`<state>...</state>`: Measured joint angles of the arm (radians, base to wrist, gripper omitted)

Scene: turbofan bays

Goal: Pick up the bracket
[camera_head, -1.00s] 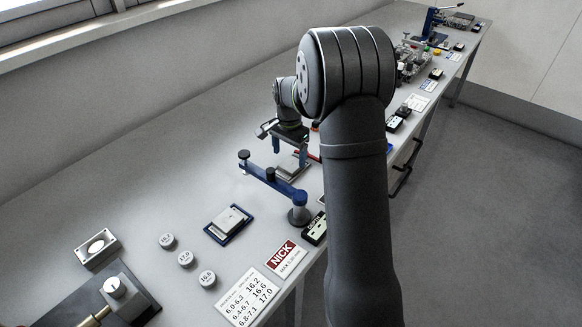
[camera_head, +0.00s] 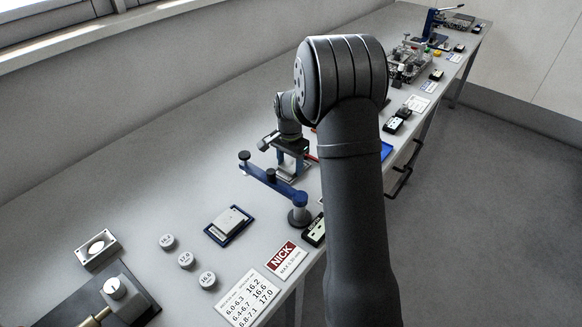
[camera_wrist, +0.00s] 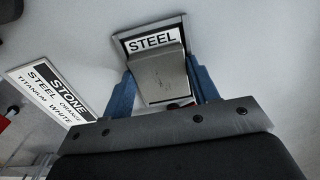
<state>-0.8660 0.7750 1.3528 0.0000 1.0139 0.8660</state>
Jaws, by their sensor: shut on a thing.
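The bracket (camera_wrist: 157,78) is a plain grey metal piece with a flat face, seen in the wrist view between the two blue fingers of my gripper (camera_wrist: 160,80). My gripper is shut on it. Behind it is a plate marked STEEL (camera_wrist: 152,40), partly covered by the bracket. In the head view my gripper (camera_head: 291,165) is low over the bench, just behind a blue bar fixture. The bracket is small and mostly hidden there, and I cannot tell whether it is clear of the surface.
The blue bar fixture (camera_head: 264,182) with black knobs stands close in front of my gripper. A STONE card (camera_wrist: 52,88) lies to the left in the wrist view. A grey plate on a blue mat (camera_head: 230,223), several round tokens (camera_head: 186,260) and a NICK card (camera_head: 286,261) lie nearer.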

